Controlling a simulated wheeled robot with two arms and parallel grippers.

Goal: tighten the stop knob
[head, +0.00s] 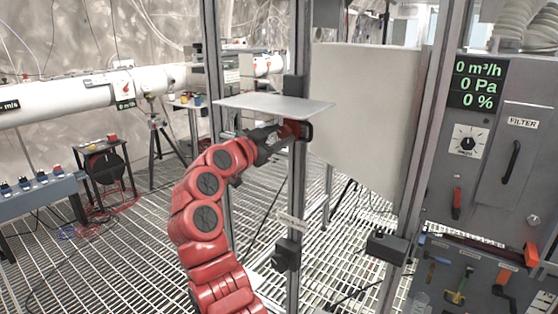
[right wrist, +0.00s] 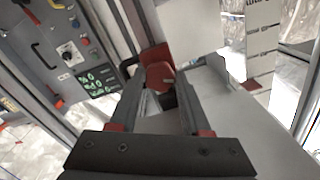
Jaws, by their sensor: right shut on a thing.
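The stop knob, a red knob (right wrist: 160,73), sits between the two dark fingers of my right gripper (right wrist: 162,90) in the right wrist view. In the head view my right gripper (head: 292,133) is at the upright post, just under a light grey plate (head: 262,102), and is shut on the knob. Only a bit of red shows there; the fingers and plate edge hide most of the knob. How tight the knob is cannot be seen. My left gripper is not in view.
A pale upright panel (head: 368,120) stands right of the post (head: 296,200). A grey cabinet (head: 490,180) with a display reading 0 m³/h, 0 Pa, 0 % is at the right. A black reel (head: 106,165) and a blue-grey bench (head: 35,193) are at the left. The grating floor between is mostly open.

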